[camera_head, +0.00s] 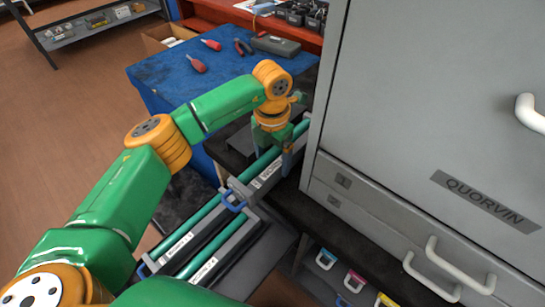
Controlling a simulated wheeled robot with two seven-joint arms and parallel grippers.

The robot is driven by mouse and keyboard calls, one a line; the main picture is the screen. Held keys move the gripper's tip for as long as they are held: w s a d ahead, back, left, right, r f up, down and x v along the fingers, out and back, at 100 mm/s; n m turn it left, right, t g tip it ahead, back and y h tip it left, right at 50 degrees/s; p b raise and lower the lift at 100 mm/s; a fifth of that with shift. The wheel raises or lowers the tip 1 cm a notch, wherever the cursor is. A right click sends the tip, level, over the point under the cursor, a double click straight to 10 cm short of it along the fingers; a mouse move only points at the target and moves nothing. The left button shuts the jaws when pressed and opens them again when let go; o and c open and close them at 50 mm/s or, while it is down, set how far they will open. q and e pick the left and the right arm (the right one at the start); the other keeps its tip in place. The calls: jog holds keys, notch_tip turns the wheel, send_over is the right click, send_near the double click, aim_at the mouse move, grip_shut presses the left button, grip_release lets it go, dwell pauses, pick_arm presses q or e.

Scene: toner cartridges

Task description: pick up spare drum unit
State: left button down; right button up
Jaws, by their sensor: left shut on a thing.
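Several long dark drum units with green rollers and white labels lie in a row beside the grey cabinet. My left gripper (287,148) points down at the far one, a drum unit (262,178) with a blue handle (233,202) at its near end. The gripper is shut on this unit near its far end; its fingers are partly hidden by the wrist. Two nearer drum units (184,240) lie side by side, with another blue handle at the left end. I cannot tell whether the held unit is clear of the surface. My right gripper is not in view.
A large grey cabinet (420,110) marked QUORVIN, with white handles, stands close on the right. Coloured cartridges (354,281) sit below it. A blue table (165,85) behind holds red-handled tools and a dark case. Open floor lies to the left.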

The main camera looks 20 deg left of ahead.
aim_at(273, 157)
pick_arm(q)
grip_release()
jog(key=shift+r, duration=0.1)
notch_tip(273, 157, up, 7)
dwell(0.5)
